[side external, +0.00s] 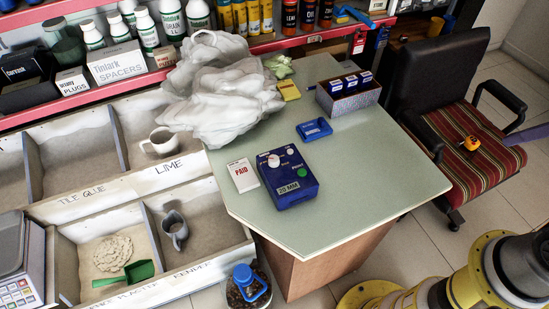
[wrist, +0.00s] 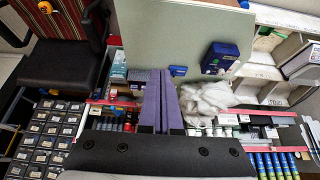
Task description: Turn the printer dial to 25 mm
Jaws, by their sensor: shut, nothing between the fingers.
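The printer (side external: 287,178) is a blue box on the pale green counter. On its top are a white dial (side external: 274,160), a green button and a label reading 20 MM. The dial's pointer and scale marks are too small to read. The printer also shows in the wrist view (wrist: 221,57), right of my fingers. My gripper (wrist: 161,72) has two long purple fingers, shut and empty, well apart from the printer. In the side view, only a purple piece of it shows at the right edge, over the striped chair.
A white PAID card (side external: 243,175) lies close left of the printer. A crumpled plastic bag (side external: 215,95), a blue tray (side external: 314,130) and a box of blue packets (side external: 348,95) stand behind. Sand-coloured bins lie left, and the chair (side external: 465,130) right. The counter's front right is clear.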

